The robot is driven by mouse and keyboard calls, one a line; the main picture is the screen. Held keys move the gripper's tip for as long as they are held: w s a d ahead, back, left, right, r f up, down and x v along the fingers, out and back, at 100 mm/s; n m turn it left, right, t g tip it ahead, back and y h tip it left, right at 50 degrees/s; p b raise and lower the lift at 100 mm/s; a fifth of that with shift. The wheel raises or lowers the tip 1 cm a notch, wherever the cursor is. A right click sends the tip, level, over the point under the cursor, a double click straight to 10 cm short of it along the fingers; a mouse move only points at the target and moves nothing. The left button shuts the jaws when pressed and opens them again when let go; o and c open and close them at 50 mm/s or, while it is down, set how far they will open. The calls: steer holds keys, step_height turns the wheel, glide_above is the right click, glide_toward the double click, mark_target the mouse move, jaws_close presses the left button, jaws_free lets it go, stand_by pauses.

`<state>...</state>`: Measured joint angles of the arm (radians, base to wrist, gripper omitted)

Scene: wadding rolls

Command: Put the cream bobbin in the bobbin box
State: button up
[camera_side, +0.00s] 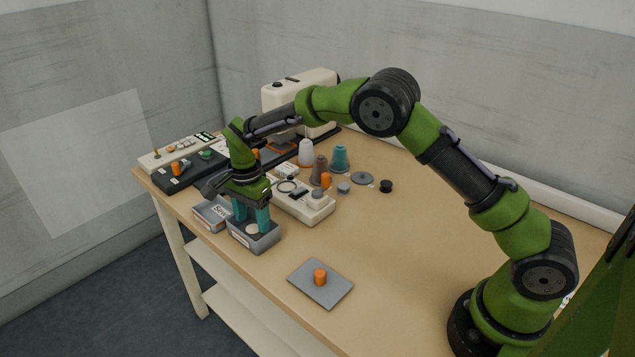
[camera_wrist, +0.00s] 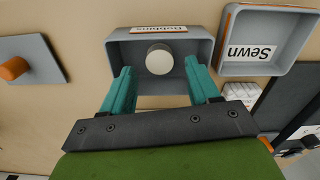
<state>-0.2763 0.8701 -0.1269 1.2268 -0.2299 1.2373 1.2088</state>
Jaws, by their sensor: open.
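The cream bobbin (camera_wrist: 159,60) lies inside the grey bobbin box (camera_wrist: 203,47), whose label reads "Bobbins" in the wrist view. The fingers reach over the box, one on either side of the bobbin in the wrist view. In the side view my gripper (camera_side: 252,222) is right above the box.
A grey tray labelled "Sewn" (camera_wrist: 285,67) stands beside the bobbin box. A grey plate (camera_side: 304,291) with an orange bobbin (camera_side: 320,276) lies at the front. A cream winder-like device (camera_side: 318,213) stands behind the box, with thread cones (camera_side: 340,158) further back. The table's right part is clear.

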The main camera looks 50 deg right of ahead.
step_height(320, 180, up, 9)
step_height(320, 180, up, 8)
steer(key=n+t+y, duration=0.1)
steer(key=n, duration=0.1)
glide_above(253, 228)
steer(key=s+d, duration=0.3)
steer(key=s, duration=0.1)
steer(key=s+d+r+n+t, duration=0.2)
steer(key=s+d+r+n, duration=0.15)
steer(key=s+r, duration=0.4)
steer(key=s+f+n+t, duration=0.1)
steer(key=s+n+t, duration=0.1)
steer(key=s, duration=0.6)
steer(key=s+d+f+n+t+y, duration=0.1)
steer(key=s+n, duration=0.3)
steer(key=s, duration=0.5)
steer(key=shift+s+f+n+t, duration=0.35)
steer(key=shift+f+t, duration=0.25)
steer(key=shift+f, duration=0.2)
